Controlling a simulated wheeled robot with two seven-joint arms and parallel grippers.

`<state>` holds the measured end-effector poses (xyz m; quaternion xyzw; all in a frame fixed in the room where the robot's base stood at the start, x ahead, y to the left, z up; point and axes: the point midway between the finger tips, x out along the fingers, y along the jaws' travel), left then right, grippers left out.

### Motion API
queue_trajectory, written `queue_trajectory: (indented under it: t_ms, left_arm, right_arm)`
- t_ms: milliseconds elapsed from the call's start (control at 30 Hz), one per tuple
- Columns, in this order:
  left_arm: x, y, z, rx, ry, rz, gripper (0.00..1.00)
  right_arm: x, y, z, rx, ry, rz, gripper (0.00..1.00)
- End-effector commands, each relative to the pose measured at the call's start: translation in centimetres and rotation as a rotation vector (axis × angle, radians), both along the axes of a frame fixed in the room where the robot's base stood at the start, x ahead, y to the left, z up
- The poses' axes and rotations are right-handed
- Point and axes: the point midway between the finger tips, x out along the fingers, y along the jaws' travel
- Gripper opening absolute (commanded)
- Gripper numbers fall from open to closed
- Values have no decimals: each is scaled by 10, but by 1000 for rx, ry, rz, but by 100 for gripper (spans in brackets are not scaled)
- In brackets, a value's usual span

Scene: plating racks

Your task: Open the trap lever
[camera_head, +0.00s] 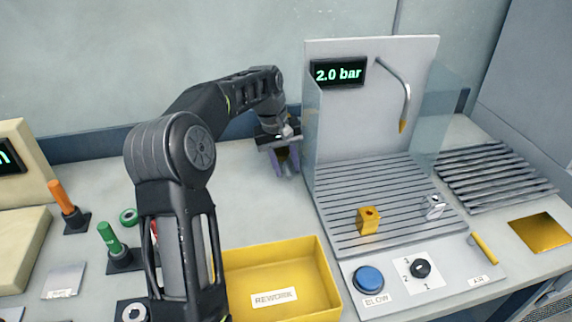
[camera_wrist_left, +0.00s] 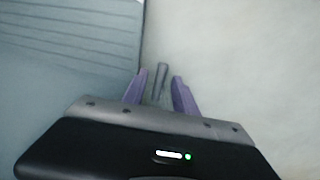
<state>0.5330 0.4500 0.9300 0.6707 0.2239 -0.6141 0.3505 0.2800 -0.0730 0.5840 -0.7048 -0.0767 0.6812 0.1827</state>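My left gripper (camera_head: 286,170) is beside the left wall of the blow-off booth (camera_head: 330,130), low over the bench and pointing down. In the left wrist view its two purple fingers (camera_wrist_left: 160,92) are apart. A short grey rod (camera_wrist_left: 161,78) shows between them, with a gap on each side; it may be the trap lever, but no label shows. I cannot tell whether the fingers reach around it or stay above it. In the head view the gripper hides this spot. My right gripper is not in view.
A yellow REWORK bin (camera_head: 290,255) stands in front of the booth's left side. A yellow handle marked AIR (camera_head: 484,249), a blue BLOW button (camera_head: 369,279) and a black knob (camera_head: 420,268) are on the booth's front. An orange block (camera_head: 368,220) stands on the slats (camera_head: 350,190).

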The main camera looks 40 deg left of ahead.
Motion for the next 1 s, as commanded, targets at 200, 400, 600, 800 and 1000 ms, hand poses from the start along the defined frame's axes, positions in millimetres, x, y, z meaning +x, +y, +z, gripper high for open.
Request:
queue_trajectory:
  t_ms: [200, 400, 600, 800, 1000]
  left_arm:
    - [0, 0, 0, 0, 0, 0, 15]
    - [0, 0, 0, 0, 0, 0, 0]
    - [0, 0, 0, 0, 0, 0, 0]
    - [0, -1, 1, 0, 0, 9, 0]
    - [2, -2, 1, 1, -1, 73, 0]
  right_arm:
    - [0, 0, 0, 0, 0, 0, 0]
    - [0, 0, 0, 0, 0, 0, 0]
    - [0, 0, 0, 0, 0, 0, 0]
    - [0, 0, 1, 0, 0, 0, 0]
    - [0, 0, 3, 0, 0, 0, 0]
